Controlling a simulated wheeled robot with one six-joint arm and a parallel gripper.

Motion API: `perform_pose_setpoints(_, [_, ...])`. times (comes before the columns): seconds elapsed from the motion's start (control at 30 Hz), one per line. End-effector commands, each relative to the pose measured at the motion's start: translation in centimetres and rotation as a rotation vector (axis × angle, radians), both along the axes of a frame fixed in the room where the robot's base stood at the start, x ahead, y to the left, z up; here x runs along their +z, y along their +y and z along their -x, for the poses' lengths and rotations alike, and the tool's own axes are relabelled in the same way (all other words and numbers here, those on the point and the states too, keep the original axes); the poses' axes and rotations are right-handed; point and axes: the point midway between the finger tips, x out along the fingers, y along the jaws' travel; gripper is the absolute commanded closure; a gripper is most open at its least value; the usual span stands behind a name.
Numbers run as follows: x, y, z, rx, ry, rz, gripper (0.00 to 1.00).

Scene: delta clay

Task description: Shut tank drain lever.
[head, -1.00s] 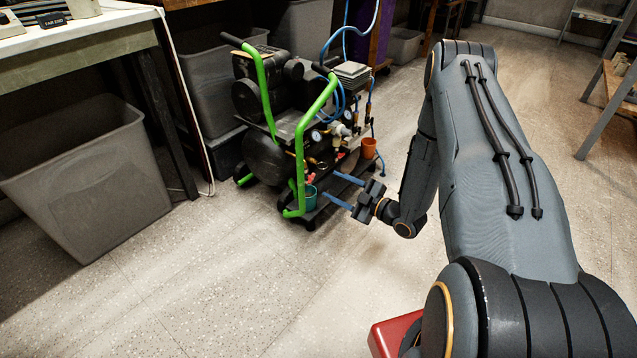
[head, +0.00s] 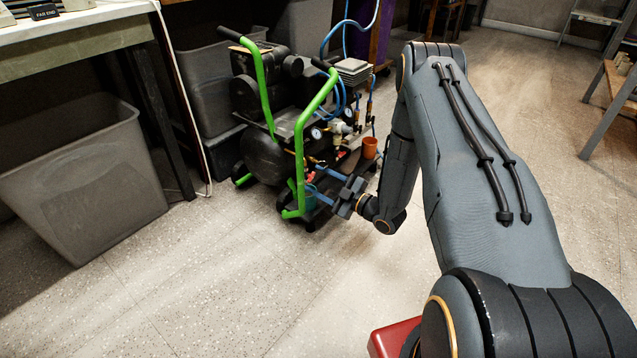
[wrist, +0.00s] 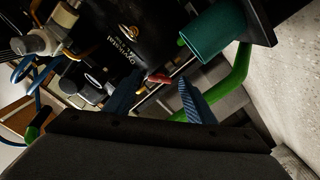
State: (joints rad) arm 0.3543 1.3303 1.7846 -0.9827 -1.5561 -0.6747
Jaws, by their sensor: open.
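The compressor's black tank (head: 262,158) sits low in its green tube frame (head: 299,150). A small red lever (wrist: 160,77) shows in the wrist view under the lettered tank, between my fingertips in the picture. I cannot tell whether the fingers touch it. In the head view the lever is too small and crowded to make out. My gripper (head: 318,182) is open at the near lower side of the compressor, its blue fingers on either side of the lever in the wrist view (wrist: 157,88). A teal cup (wrist: 213,45) is close beside the right finger.
An orange cup (head: 370,148) hangs at the compressor's right end. Gauges and blue hoses (head: 330,45) are above the gripper. A grey bin (head: 85,180) stands left, under a workbench (head: 75,30). The floor in front of the compressor is clear.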

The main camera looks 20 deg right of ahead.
Motion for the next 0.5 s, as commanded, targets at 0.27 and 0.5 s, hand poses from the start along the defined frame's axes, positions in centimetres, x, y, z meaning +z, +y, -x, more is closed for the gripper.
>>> perform_pose_setpoints(0.27, [0.03, -0.01, 0.01, 0.000, 0.000, 0.000, 0.72])
perform_pose_setpoints(0.5, [0.03, -0.01, 0.03, 0.000, 0.002, -0.002, 0.91])
